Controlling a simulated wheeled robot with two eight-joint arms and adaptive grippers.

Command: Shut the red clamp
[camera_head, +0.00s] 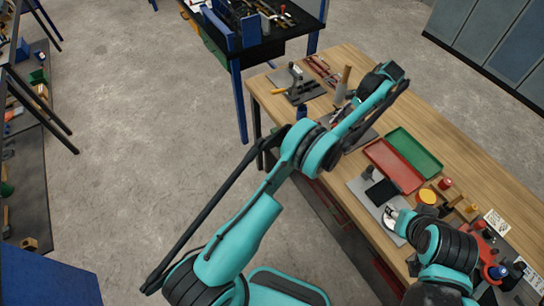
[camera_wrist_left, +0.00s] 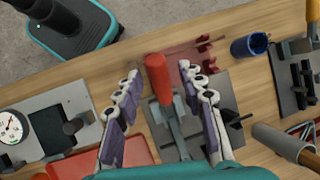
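The red clamp shows in the left wrist view as a red handle (camera_wrist_left: 157,78) standing up from a grey metal body (camera_wrist_left: 176,132) on a dark plate. In the head view my left forearm mostly hides it. My left gripper (camera_wrist_left: 158,82) is open, with its two padded fingers on either side of the red handle; gaps show on both sides. Contact is not visible. In the head view the left fingers are hidden by the wrist.
A second clamp with an orange handle (camera_head: 278,92) stands farther back. A blue cup (camera_wrist_left: 250,46) and a wooden-handled tool (camera_wrist_left: 285,145) are near the red clamp. A red tray (camera_head: 394,167) and green tray (camera_head: 415,152) lie to the right.

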